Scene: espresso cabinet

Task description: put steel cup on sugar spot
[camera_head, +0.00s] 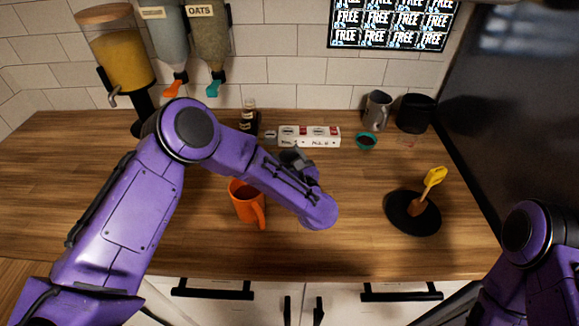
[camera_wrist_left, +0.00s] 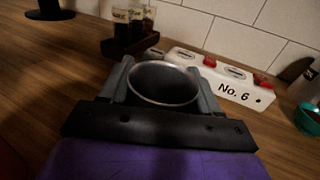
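The steel cup (camera_wrist_left: 162,84) is a round, open metal cup, seen from above in the left wrist view. My left gripper (camera_wrist_left: 162,92) has a finger on each side of it and appears shut on it. In the head view, my left gripper (camera_head: 297,158) is mostly behind my purple forearm, in front of the white block (camera_head: 310,136). I cannot read which spot is sugar. My right gripper is out of view.
An orange mug (camera_head: 246,204) stands under my left forearm. A bottle rack (camera_wrist_left: 130,38) stands left of the block. The left counter is clear.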

